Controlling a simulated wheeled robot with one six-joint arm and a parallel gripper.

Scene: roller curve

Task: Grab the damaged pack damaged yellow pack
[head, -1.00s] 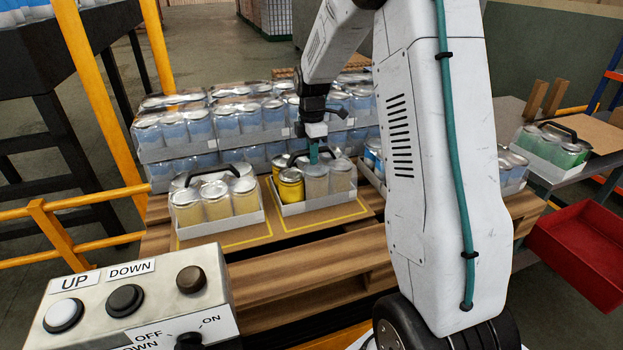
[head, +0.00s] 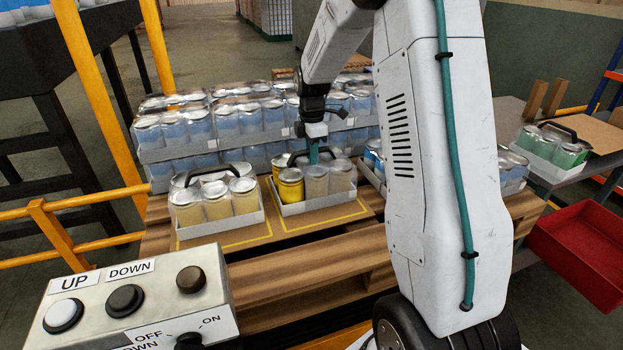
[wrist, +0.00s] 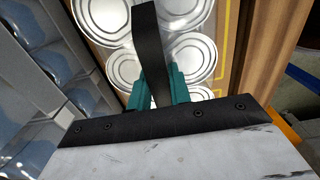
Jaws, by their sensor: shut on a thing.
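The damaged yellow pack (head: 290,187) is a white tray of cans with a black handle. It sits on the cardboard sheet in the middle of the pallet. Its left cans are bright yellow; the others look pale under clear wrap. My gripper (head: 313,156) is over the pack, with its teal fingers shut on the black handle. In the wrist view the handle (wrist: 147,40) runs between the teal fingers (wrist: 165,85), above silver can lids (wrist: 190,58).
A similar pack of pale yellow cans (head: 216,201) stands close on the left. Stacked blue can packs (head: 190,128) rise just behind. A green pack (head: 556,148) is on a table at right, near a red bin (head: 580,255). A control box (head: 130,300) is in front.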

